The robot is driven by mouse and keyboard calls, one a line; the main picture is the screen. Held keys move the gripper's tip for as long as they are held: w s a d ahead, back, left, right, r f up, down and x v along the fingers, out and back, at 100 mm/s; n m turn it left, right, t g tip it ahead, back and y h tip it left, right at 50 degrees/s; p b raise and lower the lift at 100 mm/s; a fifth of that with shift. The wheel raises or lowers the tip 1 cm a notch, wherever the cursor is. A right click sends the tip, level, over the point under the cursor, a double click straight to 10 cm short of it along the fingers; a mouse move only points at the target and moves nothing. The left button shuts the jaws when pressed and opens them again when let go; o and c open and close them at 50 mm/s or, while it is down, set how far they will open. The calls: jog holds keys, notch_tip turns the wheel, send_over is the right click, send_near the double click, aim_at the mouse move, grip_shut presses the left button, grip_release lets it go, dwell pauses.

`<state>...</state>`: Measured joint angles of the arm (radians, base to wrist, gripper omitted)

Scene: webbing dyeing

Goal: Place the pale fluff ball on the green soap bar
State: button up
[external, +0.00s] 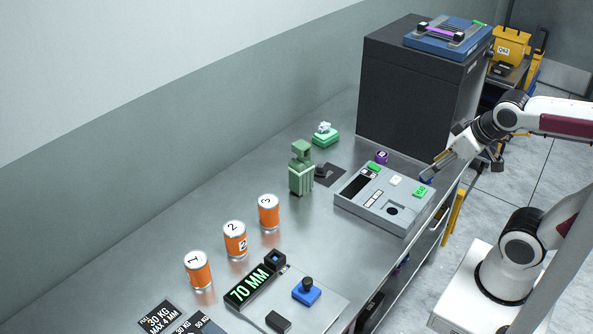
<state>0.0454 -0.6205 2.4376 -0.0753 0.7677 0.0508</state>
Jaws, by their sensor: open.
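A green bar (325,139), which looks like the soap bar, lies on the steel bench near the wall, left of the dark cabinet. A small pale lump (323,127), which looks like the fluff ball, sits on top of it; its exact shape is too small to tell. My gripper (428,174) is open at the right, over the far right edge of the grey device, well away from the green bar. I see nothing held between its fingers, though they are small in view.
A grey device (384,215) with buttons stands below my gripper. A green bottle (301,172) stands between the device and the wall. A tall dark cabinet (408,95) rises behind. Several orange cans (235,240) and a 70 MM display (250,286) are nearer the camera.

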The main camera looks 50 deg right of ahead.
jog(key=s+a+f, duration=0.1)
jog(key=s+a, duration=0.1)
jog(key=s, duration=0.3)
jog(key=shift+s+a+f+n+g+y, duration=0.25)
jog(key=shift+a+n+g+y, duration=0.05)
jog(key=shift+a+g+y, duration=0.1)
dwell(0.9)
